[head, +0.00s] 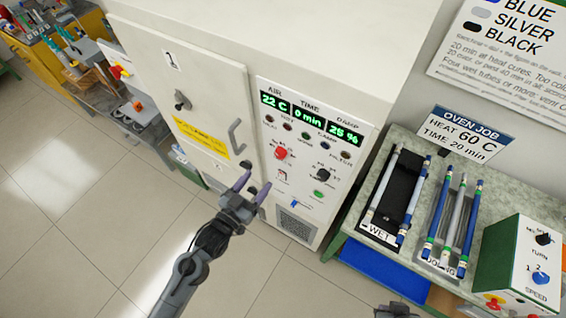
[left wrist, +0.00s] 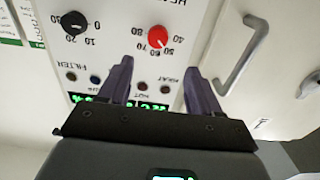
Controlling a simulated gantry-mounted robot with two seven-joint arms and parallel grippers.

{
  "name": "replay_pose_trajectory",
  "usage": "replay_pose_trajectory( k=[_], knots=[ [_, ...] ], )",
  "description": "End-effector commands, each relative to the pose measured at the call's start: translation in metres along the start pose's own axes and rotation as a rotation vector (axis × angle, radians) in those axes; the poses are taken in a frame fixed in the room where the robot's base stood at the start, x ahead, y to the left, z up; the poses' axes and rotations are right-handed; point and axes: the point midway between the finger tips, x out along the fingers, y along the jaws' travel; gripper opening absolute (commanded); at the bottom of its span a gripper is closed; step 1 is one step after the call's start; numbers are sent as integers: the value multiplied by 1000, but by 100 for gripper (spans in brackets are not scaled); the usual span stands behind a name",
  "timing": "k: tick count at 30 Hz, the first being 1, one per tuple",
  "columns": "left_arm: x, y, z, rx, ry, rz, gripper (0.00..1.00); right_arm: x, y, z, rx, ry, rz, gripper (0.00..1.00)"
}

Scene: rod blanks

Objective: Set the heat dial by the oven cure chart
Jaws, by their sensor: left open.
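The red heat dial (head: 281,153) sits on the oven's control panel (head: 262,93). The oven job card (head: 464,135) reads heat 60 C, time 20 min. The chart (head: 505,50) is cut off by the frame. A grey part of my right arm (head: 395,311) shows at the bottom edge.
A black dial (head: 323,174) and green button (head: 318,194) are beside the red dial. The display reads 22 C, 0 min, 25 %. A door handle (head: 235,137) sticks out left of the panel. Wet (head: 378,233) and other rod trays lie on the right bench.

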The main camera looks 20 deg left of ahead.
Motion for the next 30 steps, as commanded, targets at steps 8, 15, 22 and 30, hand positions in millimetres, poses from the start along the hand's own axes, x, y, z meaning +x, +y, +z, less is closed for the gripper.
replay_pose_trajectory(
  k=[8,15,22,30],
  knots=[
    [38,1,-3,-3,3,2,64,-8,-1,-3,10,3,-5,0],
    [76,1,-3,-1,2,2,64,-14,1,-5,4,2,1,0],
    [98,2,-2,-2,1,2,64,-16,4,-5,-4,1,8,0],
    [104,2,-1,-1,0,2,64,-17,3,-5,-2,1,6,0]
  ],
)
